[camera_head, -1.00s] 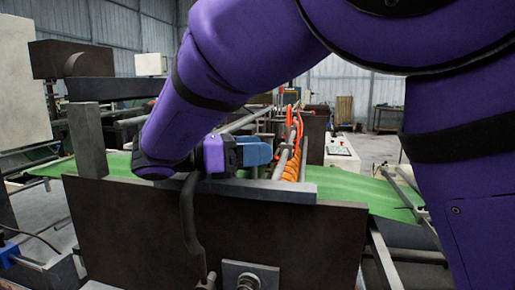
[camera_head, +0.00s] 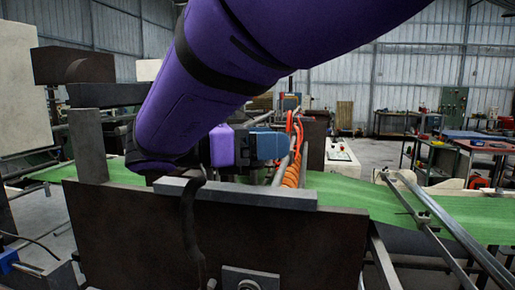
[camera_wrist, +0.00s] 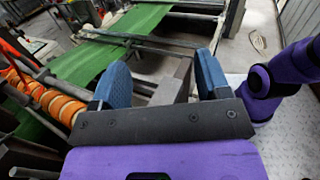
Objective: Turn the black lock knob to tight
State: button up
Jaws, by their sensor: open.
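I cannot make out a clear black lock knob in either view. In the head view, a dark curved lever or strap (camera_head: 190,235) hangs down the front of the dark machine panel (camera_head: 120,240). A small square plate with a round centre (camera_head: 250,280) sits at the bottom edge, partly cut off. My gripper (camera_head: 270,146) is above and behind the panel's top bar. In the wrist view, my gripper (camera_wrist: 162,75) has its two blue fingers apart. A grey metal bar (camera_wrist: 174,84) shows between and beyond them; I cannot tell whether they touch it.
A grey bar (camera_head: 235,193) tops the panel, with an upright post (camera_head: 89,145) at left. Orange rollers (camera_wrist: 55,103) on a shaft lie left of my gripper. Green sheet (camera_head: 350,195) runs across the machine. Open floor (camera_wrist: 285,120) shows at right in the wrist view.

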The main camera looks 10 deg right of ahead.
jog(key=s+d+r, duration=0.1)
jog(key=s+d, duration=0.1)
jog(key=s, duration=0.8)
jog(key=shift+d, duration=0.35)
dwell(0.3)
jog(key=shift+s+a, duration=0.1)
